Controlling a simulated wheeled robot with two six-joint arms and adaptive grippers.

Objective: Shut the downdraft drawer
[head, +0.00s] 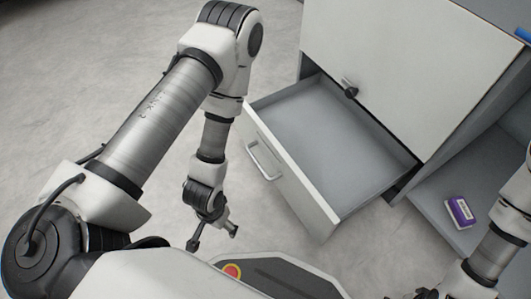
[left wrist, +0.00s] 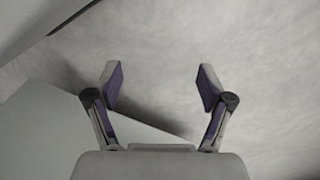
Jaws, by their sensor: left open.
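The downdraft drawer (head: 338,132) is pulled out of the white cabinet and stands open and empty, its grey inside showing. Its pale front panel (head: 300,195) faces the lower left and carries a bar handle (head: 263,160). My left gripper (head: 213,238) is open and empty, in front of the drawer and to the lower left of the handle, apart from it. In the left wrist view its two fingers (left wrist: 158,80) are spread, with a pale flat panel at the lower left and floor beyond. My right gripper (head: 430,292) shows only partly at the bottom edge.
The cabinet's upper front (head: 410,60) has a dark knob (head: 350,90) above the open drawer. A purple and white box (head: 460,210) lies on a grey shelf (head: 430,200) at the right. Bare floor (head: 80,80) lies left of the drawer.

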